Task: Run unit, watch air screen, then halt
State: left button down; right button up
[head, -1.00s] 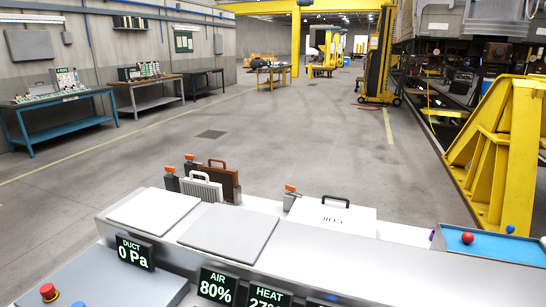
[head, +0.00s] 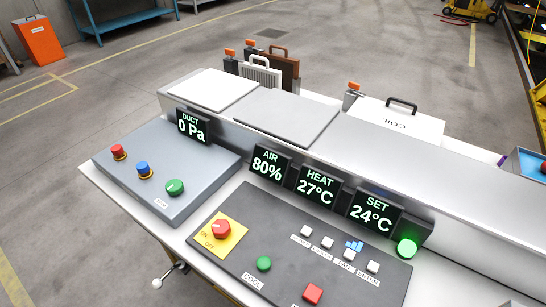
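In the head view the unit's control panel (head: 325,262) lies in front of me. It carries a red rotary knob on a yellow ON/OFF plate (head: 221,230), a green button (head: 264,263) labelled COOL, a red button (head: 313,293) and several small white keys. The AIR screen (head: 267,164) reads 80%. The HEAT screen (head: 317,186) reads 27°C and the SET screen (head: 373,211) 24°C. A round green lamp (head: 407,247) is lit beside SET. The DUCT screen (head: 191,127) reads 0 Pa. Neither gripper is in view.
A grey box (head: 190,165) at left carries red, blue and green buttons. Behind the screens stand a white filter (head: 262,75), a brown filter (head: 287,75) and a white COIL box (head: 395,122). An orange bin (head: 40,42) stands far left.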

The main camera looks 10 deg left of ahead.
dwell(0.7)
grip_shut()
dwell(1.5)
